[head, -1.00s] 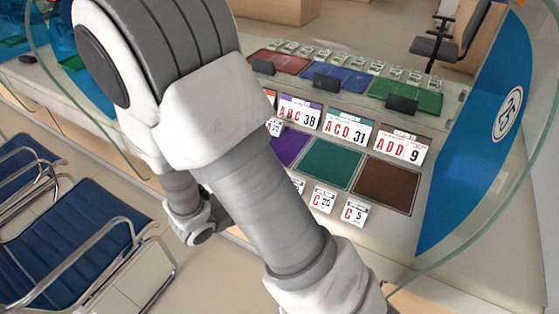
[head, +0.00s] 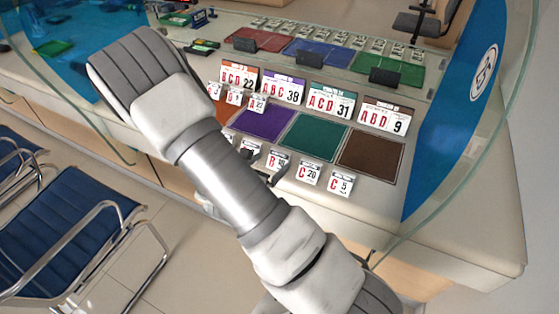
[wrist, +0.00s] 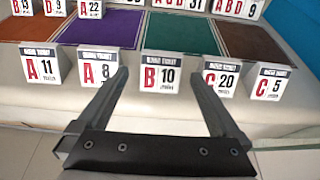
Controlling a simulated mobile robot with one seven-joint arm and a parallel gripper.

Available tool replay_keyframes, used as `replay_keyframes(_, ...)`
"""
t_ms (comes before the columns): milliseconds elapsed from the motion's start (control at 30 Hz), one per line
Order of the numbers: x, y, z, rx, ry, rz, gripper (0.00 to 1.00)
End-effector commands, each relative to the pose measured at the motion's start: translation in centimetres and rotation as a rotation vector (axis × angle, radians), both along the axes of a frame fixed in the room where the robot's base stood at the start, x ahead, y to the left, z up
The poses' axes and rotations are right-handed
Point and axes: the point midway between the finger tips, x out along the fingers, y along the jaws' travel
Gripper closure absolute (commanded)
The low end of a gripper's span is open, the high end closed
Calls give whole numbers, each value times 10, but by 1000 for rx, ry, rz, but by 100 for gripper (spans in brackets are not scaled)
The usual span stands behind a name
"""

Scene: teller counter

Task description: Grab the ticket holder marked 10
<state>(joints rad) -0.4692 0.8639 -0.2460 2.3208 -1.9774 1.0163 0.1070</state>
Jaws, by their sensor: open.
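The ticket holder marked 10 (wrist: 161,78) is a small white stand with a red B and a black 10. It stands upright at the counter's front edge, before the green mat (wrist: 180,34). It also shows in the head view (head: 277,161), partly hidden by my gripper. My gripper (wrist: 159,80) is open and empty; its two fingers point at the holder, one toward each side of it. I cannot tell whether the fingertips reach beside it.
Similar holders stand close by: A 8 (wrist: 97,70) and A 11 (wrist: 40,70) left, C 20 (wrist: 222,76) and C 5 (wrist: 269,84) right. Larger signs such as ACD 31 (head: 331,103) stand behind the mats. A curved glass screen (head: 465,160) bounds the counter's right side.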

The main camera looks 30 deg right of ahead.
Motion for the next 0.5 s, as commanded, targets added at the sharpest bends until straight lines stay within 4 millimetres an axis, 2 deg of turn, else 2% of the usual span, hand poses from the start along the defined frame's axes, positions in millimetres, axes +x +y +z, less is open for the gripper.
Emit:
replay_keyframes(233, 9, -13, -9, 0, 2, -1, 0)
replay_keyframes(500, 29, -41, -26, 0, 1, -2, 0)
